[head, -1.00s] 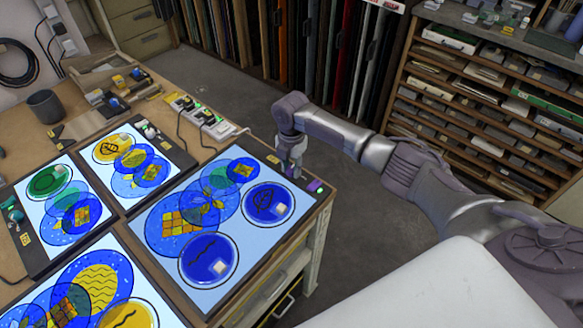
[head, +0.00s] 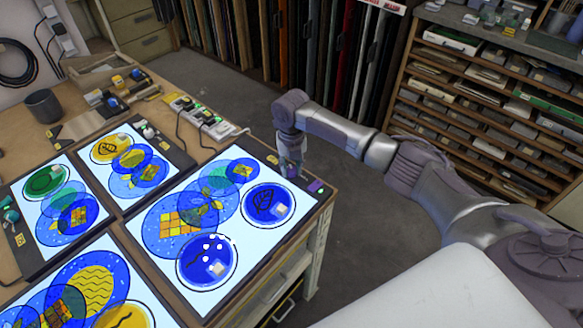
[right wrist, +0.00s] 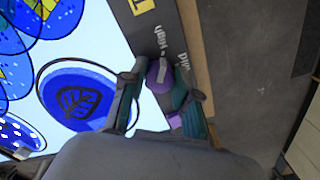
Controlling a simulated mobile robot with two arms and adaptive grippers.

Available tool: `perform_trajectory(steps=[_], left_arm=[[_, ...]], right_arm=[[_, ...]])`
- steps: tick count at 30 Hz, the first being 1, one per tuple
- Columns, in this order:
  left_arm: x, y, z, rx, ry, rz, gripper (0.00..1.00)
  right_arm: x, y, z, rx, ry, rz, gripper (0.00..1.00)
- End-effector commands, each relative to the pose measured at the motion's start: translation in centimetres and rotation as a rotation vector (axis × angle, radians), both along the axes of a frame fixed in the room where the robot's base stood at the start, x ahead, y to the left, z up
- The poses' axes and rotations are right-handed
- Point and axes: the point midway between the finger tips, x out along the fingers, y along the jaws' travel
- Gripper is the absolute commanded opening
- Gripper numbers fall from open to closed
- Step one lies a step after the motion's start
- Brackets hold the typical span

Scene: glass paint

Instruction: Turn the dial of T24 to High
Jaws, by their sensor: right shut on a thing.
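The purple dial (right wrist: 160,78) sits on the dark edge strip of the right light panel (head: 322,200). In the right wrist view my right gripper (right wrist: 160,98) has its fingers on both sides of the dial and is shut on it. Upside-down lettering beside the dial reads High and Mid. A yellow label (right wrist: 143,5) on the strip is cut off, so its full number cannot be read. In the head view my right gripper (head: 292,168) points down at the panel's far right corner and mostly hides the dial. My left gripper is not in view.
Painted blue glass discs (head: 207,260) lie on the lit panel left of the gripper. Other panels and a power strip (head: 200,118) share the wooden table. The floor (head: 370,215) right of the table is open. A shelf rack (head: 480,110) stands behind.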

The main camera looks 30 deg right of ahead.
Motion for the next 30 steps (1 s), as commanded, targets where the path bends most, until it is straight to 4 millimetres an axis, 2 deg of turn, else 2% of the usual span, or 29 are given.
perform_trajectory(steps=[20,21,24,25,30], left_arm=[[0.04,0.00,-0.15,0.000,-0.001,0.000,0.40],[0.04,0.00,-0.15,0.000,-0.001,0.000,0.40],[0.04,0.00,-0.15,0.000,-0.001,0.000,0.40],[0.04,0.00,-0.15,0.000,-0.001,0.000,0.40],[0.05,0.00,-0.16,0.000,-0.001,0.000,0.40]], right_arm=[[0.01,0.04,0.04,0.000,0.000,0.065,0.00],[0.01,0.04,0.04,0.000,0.000,0.065,0.34],[0.01,0.03,0.03,0.000,0.000,0.065,0.50],[0.01,0.03,0.03,0.000,0.000,0.064,0.55],[0.01,0.02,0.01,0.000,0.000,0.064,0.55]])
